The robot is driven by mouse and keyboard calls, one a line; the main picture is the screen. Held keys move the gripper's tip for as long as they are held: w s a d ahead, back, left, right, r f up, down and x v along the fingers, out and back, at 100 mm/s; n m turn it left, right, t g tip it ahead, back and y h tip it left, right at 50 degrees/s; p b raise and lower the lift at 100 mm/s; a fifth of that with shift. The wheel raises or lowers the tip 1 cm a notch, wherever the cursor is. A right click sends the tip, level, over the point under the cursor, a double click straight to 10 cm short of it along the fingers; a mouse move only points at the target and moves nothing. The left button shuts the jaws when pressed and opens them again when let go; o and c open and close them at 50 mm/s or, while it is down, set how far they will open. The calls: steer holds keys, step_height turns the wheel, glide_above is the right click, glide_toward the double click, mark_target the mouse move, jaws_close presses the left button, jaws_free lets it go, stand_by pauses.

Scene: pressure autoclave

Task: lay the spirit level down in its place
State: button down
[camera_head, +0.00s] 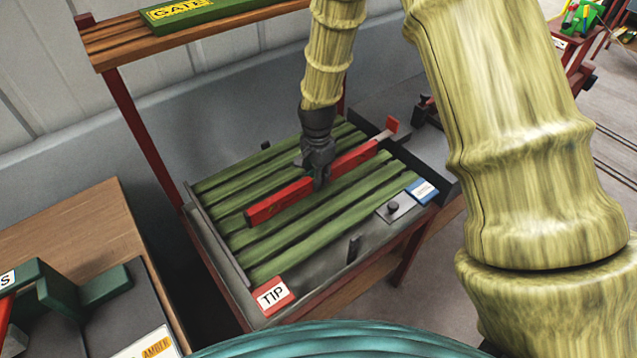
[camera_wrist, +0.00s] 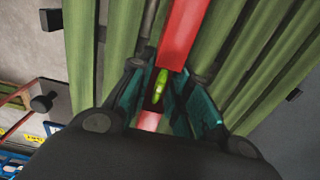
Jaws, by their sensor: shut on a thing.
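The spirit level is a long red bar (camera_head: 279,203) with a paler end at the upper right. It lies lengthwise over the green slatted bed of the bench in the head view, and I cannot tell whether it touches the slats. My gripper (camera_head: 320,180) points down and is shut around the level's middle. In the wrist view the red level (camera_wrist: 178,35) runs between my two fingers (camera_wrist: 160,100), with its yellow-green vial (camera_wrist: 161,85) showing between them. The green slats (camera_head: 285,240) form the bed beneath. The level's exact place is not marked clearly in these frames.
A red TIP label (camera_head: 272,296) is at the bed's front corner. A grey plate with a knob (camera_head: 395,208) and a blue card (camera_head: 422,191) are at the right edge. A shelf with a green GATE sign (camera_head: 180,12) stands behind. A wooden table (camera_head: 75,235) is at left.

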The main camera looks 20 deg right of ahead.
steer(key=shift+f+p, duration=0.7)
steer(key=shift+f, duration=1.05)
steer(key=shift+f, duration=0.1)
steer(key=c, duration=1.3)
jaws_free()
steer(key=shift+r, duration=0.2)
steer(key=shift+r+b, duration=1.65)
steer(key=shift+r, duration=4.3)
